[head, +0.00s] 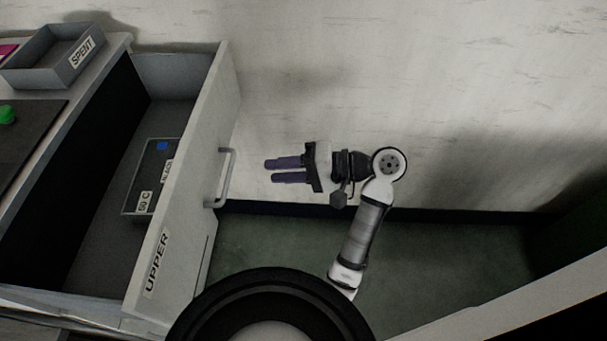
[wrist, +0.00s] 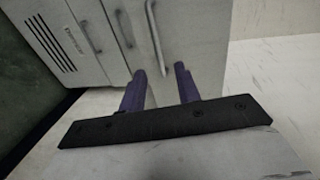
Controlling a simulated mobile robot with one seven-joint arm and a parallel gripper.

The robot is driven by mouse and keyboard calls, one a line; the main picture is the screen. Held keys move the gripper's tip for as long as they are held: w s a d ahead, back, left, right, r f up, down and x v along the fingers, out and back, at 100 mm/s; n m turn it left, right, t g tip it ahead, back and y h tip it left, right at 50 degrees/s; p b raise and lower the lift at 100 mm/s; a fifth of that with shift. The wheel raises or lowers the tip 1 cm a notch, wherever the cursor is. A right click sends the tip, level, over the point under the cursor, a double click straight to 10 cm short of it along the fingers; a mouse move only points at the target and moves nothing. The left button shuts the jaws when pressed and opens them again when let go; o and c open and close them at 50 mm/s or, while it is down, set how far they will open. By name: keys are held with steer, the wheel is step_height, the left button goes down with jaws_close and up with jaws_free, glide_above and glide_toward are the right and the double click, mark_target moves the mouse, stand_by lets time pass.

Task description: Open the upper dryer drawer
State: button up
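The upper dryer drawer (head: 160,265) is pulled out, with its "UPPER" label on the front panel and its inside visible from above. Its bar handle (head: 226,178) is on the outer face of the front. My gripper (head: 268,171) is to the right of the handle, apart from it, with its purple fingers pointing left toward the drawer front. The two fingers are spread with a gap between them and nothing in it. In the wrist view my gripper (wrist: 160,72) also shows empty, and a bar handle (wrist: 155,38) on a pale front lies beyond the fingertips.
Inside the drawer lies a dark tray (head: 132,208) with labels and a small blue piece (head: 162,146). A grey "SPENT" bin (head: 40,82) and a green object (head: 6,114) sit on the top at left. Open green floor (head: 285,240) lies below my arm.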

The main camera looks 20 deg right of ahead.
steer(key=shift+b+v, duration=1.4)
steer(key=shift+v, duration=0.75)
steer(key=shift+s+a+f, duration=0.1)
steer(key=shift+s+f, duration=0.05)
steer(key=shift+s, duration=0.05)
